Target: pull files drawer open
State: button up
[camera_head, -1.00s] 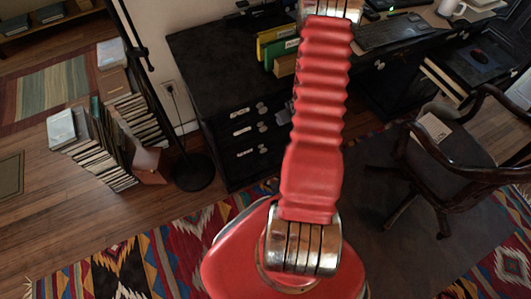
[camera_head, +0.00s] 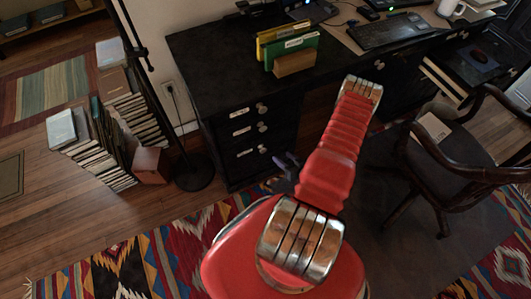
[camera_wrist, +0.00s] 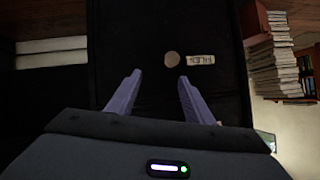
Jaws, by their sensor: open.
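The black desk's left pedestal has a column of shut drawers, each with a pale label and a round knob. In the head view the upper drawer (camera_head: 236,121), middle drawer (camera_head: 240,139) and lower drawer (camera_head: 246,163) show; their labels are too small to read there. My gripper (camera_head: 283,160) is low, just right of the lower drawer's knob, partly hidden behind my red arm. In the wrist view my gripper (camera_wrist: 160,76) is open and empty, facing a dark drawer front. A knob (camera_wrist: 172,59) and a label (camera_wrist: 200,60) lie just beyond the fingertips, apart from them.
Green and yellow folders (camera_head: 290,46) stand on the desk (camera_head: 210,60). A chair (camera_head: 450,150) stands at right. A lamp base (camera_head: 193,172), a small box (camera_head: 150,165) and book stacks (camera_head: 95,155) are left of the pedestal. Patterned rug (camera_head: 130,260) covers the front floor.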

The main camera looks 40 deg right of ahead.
aim_at(264, 151)
jog(key=shift+m+t+h, duration=0.3)
jog(key=shift+m+t, duration=0.2)
jog(key=shift+t, duration=0.4)
jog(key=a, duration=0.1)
jog(key=s+a+f, duration=0.1)
jog(key=s+a, duration=0.1)
jog(key=shift+a+f, duration=0.2)
jog(key=shift+f, duration=0.05)
jog(key=shift+x, duration=6.95)
jog(key=shift+c, duration=0.2)
grip_shut()
